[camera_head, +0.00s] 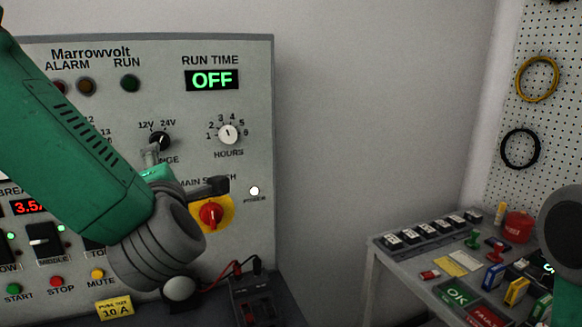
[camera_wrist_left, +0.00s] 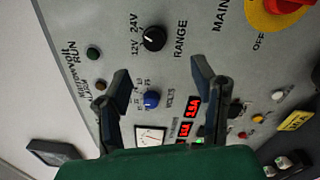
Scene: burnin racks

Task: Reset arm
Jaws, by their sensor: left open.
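My left arm reaches in from the left in the head view, in front of the grey Marrowvolt panel (camera_head: 255,80). My left gripper (camera_head: 182,168) is partly hidden behind its own wrist. In the left wrist view the left gripper (camera_wrist_left: 158,70) is open and empty, its two fingers spread before the panel face. The blue volts knob (camera_wrist_left: 151,99) and the black range knob (camera_wrist_left: 153,38) appear between or beyond the fingers. The red main switch (camera_head: 210,214) on its yellow plate is close to the gripper; contact cannot be told.
The run time display (camera_head: 212,79) reads OFF. The hours knob (camera_head: 228,133) is white. A meter with red and black leads (camera_head: 253,300) stands below the panel. A side table (camera_head: 378,252) at right holds several small items, with rings on a pegboard (camera_head: 562,30) above. Wall space between is clear.

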